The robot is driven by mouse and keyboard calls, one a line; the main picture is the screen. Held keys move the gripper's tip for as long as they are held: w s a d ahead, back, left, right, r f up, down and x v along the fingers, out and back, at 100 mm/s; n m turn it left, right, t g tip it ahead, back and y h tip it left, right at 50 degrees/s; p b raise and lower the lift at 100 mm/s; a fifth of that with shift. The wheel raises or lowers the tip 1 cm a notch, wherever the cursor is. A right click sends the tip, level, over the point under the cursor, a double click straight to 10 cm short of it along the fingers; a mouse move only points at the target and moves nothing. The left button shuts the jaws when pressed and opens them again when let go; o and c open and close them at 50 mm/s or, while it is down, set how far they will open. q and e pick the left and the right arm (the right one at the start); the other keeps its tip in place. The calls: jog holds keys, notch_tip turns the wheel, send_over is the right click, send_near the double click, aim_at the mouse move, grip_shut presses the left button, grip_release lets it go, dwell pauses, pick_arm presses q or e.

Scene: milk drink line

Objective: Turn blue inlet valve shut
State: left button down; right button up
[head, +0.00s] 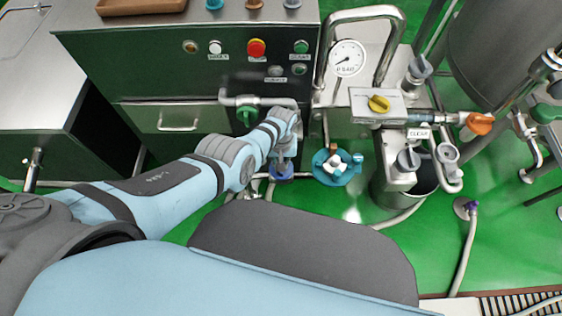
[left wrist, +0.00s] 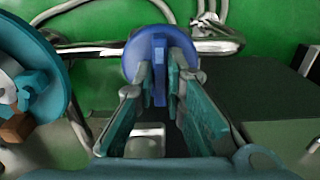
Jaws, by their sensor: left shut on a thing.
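The blue inlet valve (head: 281,174) sits low in front of the dark cabinet, on the pipework just below my left gripper (head: 284,156). In the left wrist view the valve is a round blue knob (left wrist: 136,62) with a raised grip bar across it. The fingers of my left gripper (left wrist: 165,80) are shut on that bar, one on each side. The valve's lower part and the gripper's far side are partly hidden in the head view. My right gripper is in neither view.
A teal handwheel (head: 326,178) stands close to the right of the valve, and also shows at the left wrist view's left edge (left wrist: 57,70). A green knob (head: 246,116) and a metal rail (head: 262,101) are on the cabinet. A pressure gauge (head: 347,58) is behind.

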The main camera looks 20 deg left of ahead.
pick_arm(q)
jog(key=c, duration=1.7)
grip_release()
jog(key=shift+o, duration=0.2)
jog(key=shift+r, duration=0.15)
jog(key=shift+w+d+r, duration=0.1)
jog(key=shift+r, duration=0.15)
notch_tip(320, 180, up, 11)
jog(key=shift+r, duration=0.15)
